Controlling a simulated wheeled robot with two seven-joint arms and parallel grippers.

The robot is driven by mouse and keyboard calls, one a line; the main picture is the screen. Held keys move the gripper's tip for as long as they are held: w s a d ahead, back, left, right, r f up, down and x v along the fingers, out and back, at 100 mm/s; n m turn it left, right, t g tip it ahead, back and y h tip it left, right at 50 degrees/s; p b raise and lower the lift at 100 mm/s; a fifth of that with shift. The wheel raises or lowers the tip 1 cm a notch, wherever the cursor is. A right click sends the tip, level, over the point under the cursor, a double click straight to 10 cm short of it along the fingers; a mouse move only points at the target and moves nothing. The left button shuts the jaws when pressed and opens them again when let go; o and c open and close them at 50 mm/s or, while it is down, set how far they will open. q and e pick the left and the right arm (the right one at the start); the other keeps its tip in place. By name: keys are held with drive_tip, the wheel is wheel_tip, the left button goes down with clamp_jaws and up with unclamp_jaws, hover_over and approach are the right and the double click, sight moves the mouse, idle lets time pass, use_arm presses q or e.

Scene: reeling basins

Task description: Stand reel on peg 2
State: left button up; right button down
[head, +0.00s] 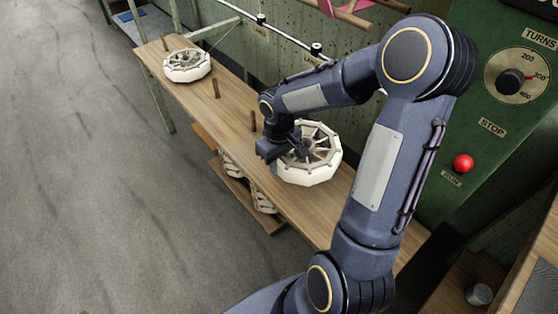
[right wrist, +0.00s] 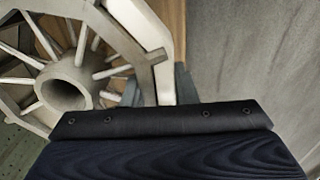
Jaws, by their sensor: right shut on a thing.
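A white reel (head: 318,172) with wooden spokes and an open hub is at the near part of the long wooden bench. My right gripper (head: 278,150) is at the reel's left side and shut on it. In the right wrist view the reel (right wrist: 85,70) fills the upper left, its hub hole open, and its rim runs between the fingers of the gripper (right wrist: 160,88). I cannot tell whether the reel touches the bench. Bare upright pegs (head: 253,121) and (head: 216,88) stand on the bench to the left. My left gripper is out of view.
Another white reel (head: 187,66) sits at the bench's far end, near an upright peg (head: 165,43). More reels (head: 262,200) lie on a low shelf under the bench. A green panel with a dial (head: 510,82) and red button (head: 463,163) stands at right.

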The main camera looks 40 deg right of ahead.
drive_tip(key=shift+f+b, duration=2.75)
drive_tip(key=shift+f, duration=0.8)
drive_tip(key=c, duration=1.1)
unclamp_jaws()
